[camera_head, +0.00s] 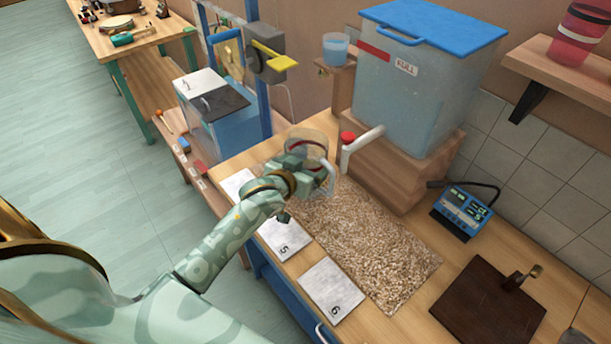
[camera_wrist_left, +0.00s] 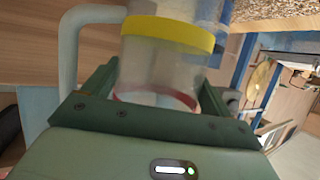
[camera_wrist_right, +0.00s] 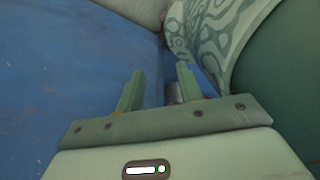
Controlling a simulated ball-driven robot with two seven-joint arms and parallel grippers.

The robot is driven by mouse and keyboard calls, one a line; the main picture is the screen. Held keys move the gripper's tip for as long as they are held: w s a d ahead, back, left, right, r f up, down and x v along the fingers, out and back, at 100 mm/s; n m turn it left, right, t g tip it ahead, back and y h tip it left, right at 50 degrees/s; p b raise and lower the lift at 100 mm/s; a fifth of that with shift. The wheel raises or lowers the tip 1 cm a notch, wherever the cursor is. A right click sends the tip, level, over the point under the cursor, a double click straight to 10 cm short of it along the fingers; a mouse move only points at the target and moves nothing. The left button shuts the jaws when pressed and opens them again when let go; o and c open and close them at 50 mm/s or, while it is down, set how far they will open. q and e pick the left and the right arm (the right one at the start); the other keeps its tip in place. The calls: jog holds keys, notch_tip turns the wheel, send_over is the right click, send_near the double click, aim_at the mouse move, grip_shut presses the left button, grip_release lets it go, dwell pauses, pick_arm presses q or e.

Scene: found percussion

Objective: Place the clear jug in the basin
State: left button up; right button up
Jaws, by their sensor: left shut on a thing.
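My left gripper (camera_head: 312,172) is shut on the jug's body, one finger on each side. The fingers partly hide the jug in the head view. A dark brown square (camera_head: 480,310) with a small metal fitting lies in the counter at right; I cannot tell whether it is the basin. My right gripper (camera_wrist_right: 160,70) is open, seen only in its wrist view.
A large tank (camera_head: 420,85) with a blue lid stands on a wooden block behind the jug. A speckled mat (camera_head: 370,250) covers the middle counter. Numbered cards (camera_head: 332,290) lie along the front edge. A blue meter (camera_head: 461,212) stands at right.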

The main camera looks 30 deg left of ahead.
pick_arm(q)
notch_tip(320, 180, down, 4)
jog(key=shift+w+r+b, duration=0.1)
jog(key=shift+r+b, duration=0.1)
jog(key=shift+b, duration=0.45)
jog(key=shift+r, duration=0.15)
jog(key=o, duration=0.9)
